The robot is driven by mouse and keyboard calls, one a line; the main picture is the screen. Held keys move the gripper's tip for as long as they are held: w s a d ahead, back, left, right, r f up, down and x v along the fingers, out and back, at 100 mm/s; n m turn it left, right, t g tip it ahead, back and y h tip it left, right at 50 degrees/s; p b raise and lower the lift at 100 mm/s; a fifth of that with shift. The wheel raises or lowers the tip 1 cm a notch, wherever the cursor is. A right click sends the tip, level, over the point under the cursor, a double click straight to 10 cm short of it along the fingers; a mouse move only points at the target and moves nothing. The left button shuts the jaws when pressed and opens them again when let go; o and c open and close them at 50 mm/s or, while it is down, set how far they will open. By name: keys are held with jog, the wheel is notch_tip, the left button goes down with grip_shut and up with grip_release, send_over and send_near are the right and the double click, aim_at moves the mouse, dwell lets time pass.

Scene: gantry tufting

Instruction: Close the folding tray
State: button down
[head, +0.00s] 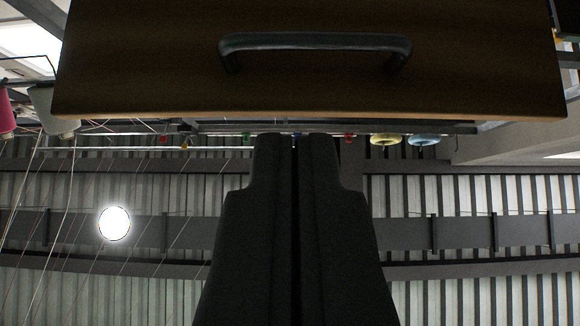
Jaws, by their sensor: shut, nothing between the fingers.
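A dark brown wooden panel (310,88) with a black bar handle (315,42) fills the upper middle of the head view. It looks like the folding tray, though its hinge and upper part are out of the picture. My gripper (295,140) points up from the bottom centre, with its two black fingers side by side and shut. Its tips show just below the panel's lower edge, apart from the handle. I cannot tell whether the tips touch the panel. Nothing shows between the fingers.
Pink and pale yarn cones (52,108) and thin threads show at the left. Small coloured spools (385,139) line a rail behind the panel. A bright round lamp (114,223) and a ribbed roof or wall (470,195) lie beyond. A pale beam (510,142) is at the right.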

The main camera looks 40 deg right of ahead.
jog(key=p, duration=0.4)
send_near(294, 93)
jog(key=w+d, duration=0.2)
jog(key=w, duration=0.1)
jog(key=shift+w+d+r, duration=0.1)
jog(key=shift+d+r, duration=0.05)
jog(key=shift+r, duration=0.85)
jog(key=shift+w+d+r, duration=0.1)
jog(key=shift+d+r, duration=0.05)
jog(key=shift+r, duration=0.8)
jog(key=shift+r, duration=0.2)
